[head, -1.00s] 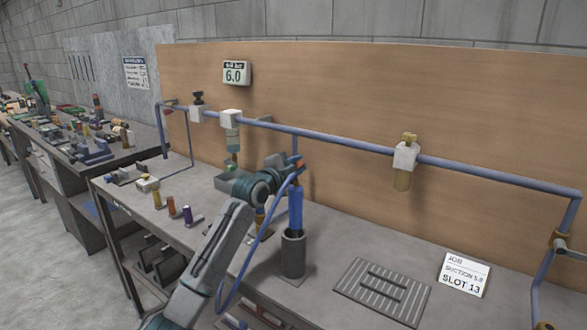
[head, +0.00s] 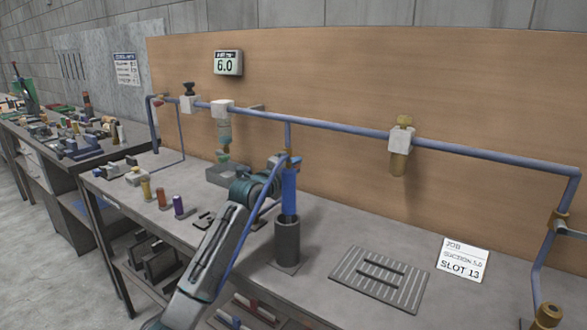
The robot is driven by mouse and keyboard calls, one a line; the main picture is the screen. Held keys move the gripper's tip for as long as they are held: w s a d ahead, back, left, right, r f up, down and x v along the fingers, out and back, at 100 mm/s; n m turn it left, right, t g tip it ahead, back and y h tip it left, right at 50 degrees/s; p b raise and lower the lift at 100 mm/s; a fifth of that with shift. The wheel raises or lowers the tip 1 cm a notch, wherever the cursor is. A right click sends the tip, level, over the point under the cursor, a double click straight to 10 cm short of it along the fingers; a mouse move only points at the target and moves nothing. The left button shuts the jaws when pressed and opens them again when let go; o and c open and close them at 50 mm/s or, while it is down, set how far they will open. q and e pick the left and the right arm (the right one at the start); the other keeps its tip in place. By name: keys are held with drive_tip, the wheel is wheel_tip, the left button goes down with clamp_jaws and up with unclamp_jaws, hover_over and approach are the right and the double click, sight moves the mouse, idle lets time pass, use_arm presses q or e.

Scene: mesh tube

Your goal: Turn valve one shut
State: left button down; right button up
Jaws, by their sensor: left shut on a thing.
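Several valves sit on the blue pipe along the board, and I cannot read which is valve one. A white valve body with a black knob (head: 189,90) is at the left. One with a brass knob (head: 403,121) is right of the middle. Another brass fitting (head: 559,217) is on the right-hand downpipe, and a brass knob (head: 548,314) is at the lower right edge. My left gripper (head: 284,161) is at the top of a blue cylindrical tool (head: 289,193), shut on it. The tool stands upright in a grey holder (head: 287,243). The fingertips are partly hidden. My right gripper is out of view.
A slotted grey plate (head: 380,279) and a job card (head: 462,260) lie on the bench (head: 330,240). Small coloured cylinders (head: 160,198) stand at the left. A blue hose (head: 243,235) runs along my arm.

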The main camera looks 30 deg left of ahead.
use_arm(q)
drive_tip(key=shift+f, duration=0.1)
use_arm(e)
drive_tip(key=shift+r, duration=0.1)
use_arm(q)
drive_tip(key=c, duration=1.2)
unclamp_jaws()
drive_tip(key=shift+c, duration=0.2)
drive_tip(key=shift+s, duration=0.3)
drive_tip(key=s+b, duration=0.1)
drive_tip(key=s, duration=0.9)
drive_tip(key=shift+a+b, duration=0.35)
drive_tip(key=shift+a, duration=0.1)
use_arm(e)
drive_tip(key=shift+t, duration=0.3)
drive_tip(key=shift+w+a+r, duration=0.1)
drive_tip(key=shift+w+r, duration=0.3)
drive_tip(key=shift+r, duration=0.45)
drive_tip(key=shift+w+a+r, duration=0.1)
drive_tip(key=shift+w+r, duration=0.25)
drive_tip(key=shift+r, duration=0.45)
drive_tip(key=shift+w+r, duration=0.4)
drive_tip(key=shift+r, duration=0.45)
use_arm(q)
drive_tip(key=shift+s, duration=0.1)
